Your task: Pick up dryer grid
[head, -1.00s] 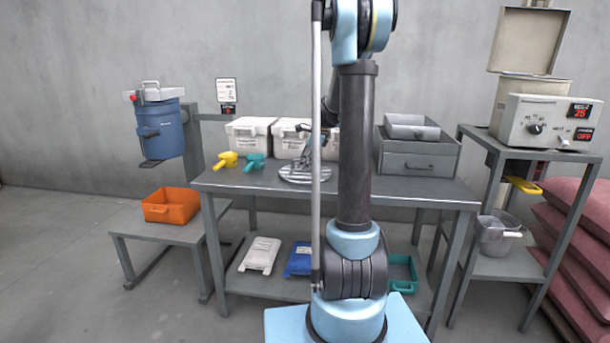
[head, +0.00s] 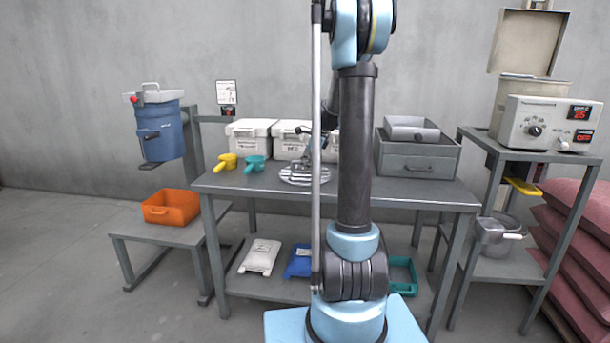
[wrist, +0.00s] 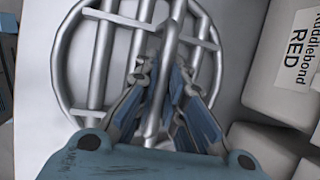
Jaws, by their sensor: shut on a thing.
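The dryer grid (head: 292,178) is a round silver grate of parallel bars inside a ring, at the middle of the grey table in the head view. In the wrist view the grid (wrist: 98,55) fills much of the upper left and middle. My gripper (wrist: 168,72) is shut on one of its bars near the middle. In the head view my gripper (head: 304,160) is small, over the grid and partly hidden by my arm, which also covers the grid's right side. I cannot tell whether the grid is clear of the tabletop.
White lidded boxes (head: 250,132) stand behind the grid, close to the gripper. A yellow scoop (head: 226,161) and a teal scoop (head: 255,163) lie to the left. A grey drawer box (head: 418,160) stands to the right. The table's front right is clear.

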